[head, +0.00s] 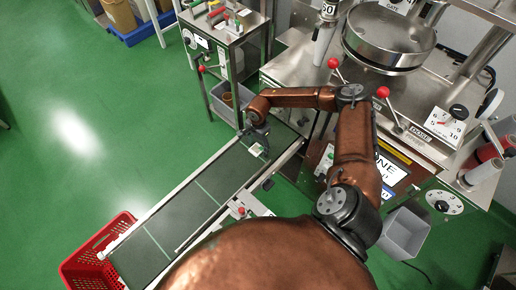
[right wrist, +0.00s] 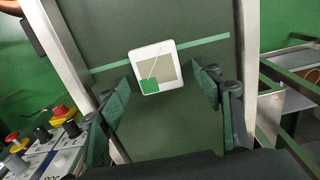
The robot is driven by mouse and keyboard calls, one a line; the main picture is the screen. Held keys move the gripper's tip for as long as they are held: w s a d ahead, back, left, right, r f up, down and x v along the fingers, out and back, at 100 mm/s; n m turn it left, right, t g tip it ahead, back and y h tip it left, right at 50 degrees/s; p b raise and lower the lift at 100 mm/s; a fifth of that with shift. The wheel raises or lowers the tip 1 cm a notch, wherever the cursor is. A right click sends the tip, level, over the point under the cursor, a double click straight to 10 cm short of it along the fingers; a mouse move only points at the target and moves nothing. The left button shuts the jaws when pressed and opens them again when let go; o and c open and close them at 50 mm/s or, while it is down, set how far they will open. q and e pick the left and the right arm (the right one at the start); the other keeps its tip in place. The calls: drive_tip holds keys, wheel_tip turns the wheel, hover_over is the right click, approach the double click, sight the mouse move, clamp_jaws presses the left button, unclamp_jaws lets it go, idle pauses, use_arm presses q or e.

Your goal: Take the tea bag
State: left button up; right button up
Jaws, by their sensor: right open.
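The tea bag (right wrist: 155,68) is a white square packet with a beige middle, a green tag and a string. It lies flat on the dark green conveyor belt (head: 190,205). In the head view it is a small pale patch (head: 256,150) by my right gripper (head: 257,138). In the right wrist view my right gripper (right wrist: 162,88) is open, with one finger on each side of the tea bag's near end. The fingers do not touch it, and nothing is between them but belt and bag. My left gripper is not in view.
Metal rails edge the belt. A red crate (head: 92,262) stands at its lower left end. The packing machine (head: 425,130), with a round hopper (head: 390,38), stands at the right. A control panel with red and yellow buttons (right wrist: 63,112) is beside the belt.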

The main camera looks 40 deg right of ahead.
drive_tip(key=shift+r, duration=0.1)
drive_tip(key=shift+c, duration=0.4)
drive_tip(key=c, duration=0.7)
drive_tip(key=shift+o, duration=0.2)
